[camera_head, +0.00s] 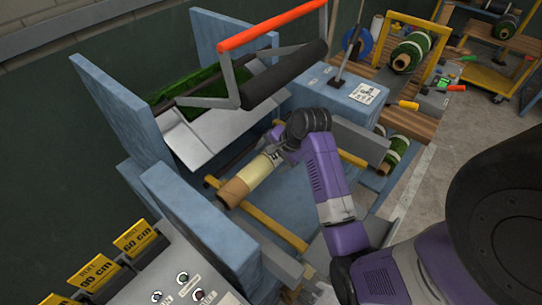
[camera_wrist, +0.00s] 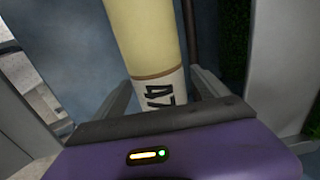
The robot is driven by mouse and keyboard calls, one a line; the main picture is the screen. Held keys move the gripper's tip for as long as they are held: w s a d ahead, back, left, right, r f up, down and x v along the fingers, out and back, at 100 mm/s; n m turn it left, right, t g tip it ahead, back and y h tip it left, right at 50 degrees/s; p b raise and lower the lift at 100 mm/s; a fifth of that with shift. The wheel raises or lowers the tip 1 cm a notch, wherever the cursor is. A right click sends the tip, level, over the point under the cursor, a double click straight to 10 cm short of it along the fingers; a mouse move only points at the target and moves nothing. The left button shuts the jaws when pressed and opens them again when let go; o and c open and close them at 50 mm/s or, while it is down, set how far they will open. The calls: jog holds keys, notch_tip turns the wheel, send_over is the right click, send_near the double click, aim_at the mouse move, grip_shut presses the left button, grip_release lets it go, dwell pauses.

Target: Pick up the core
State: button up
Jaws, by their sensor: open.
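The core (camera_head: 258,170) is a cream tube with a bare brown cardboard end, lying at a slant over the blue machine bed in the head view. In the wrist view the core (camera_wrist: 145,40) runs up from my gripper, with a brown band and a white section marked "47". My gripper (camera_wrist: 161,88) is open, with one finger on each side of the core. A gap shows beside the fingers, though contact farther down is hidden by the gripper body. In the head view my gripper (camera_head: 284,150) is at the core's upper right end, and its fingers are hard to make out.
A yellow bar (camera_head: 262,217) crosses the bed by the core's lower end. A red-handled frame with a black roller (camera_head: 285,75) hangs above, near my arm. Blue side walls (camera_head: 195,220) stand at left. A control panel with yellow signs (camera_head: 95,272) is in front.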

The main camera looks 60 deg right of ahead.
jog(key=shift+c, duration=0.3)
grip_shut()
jog(key=shift+r, duration=0.1)
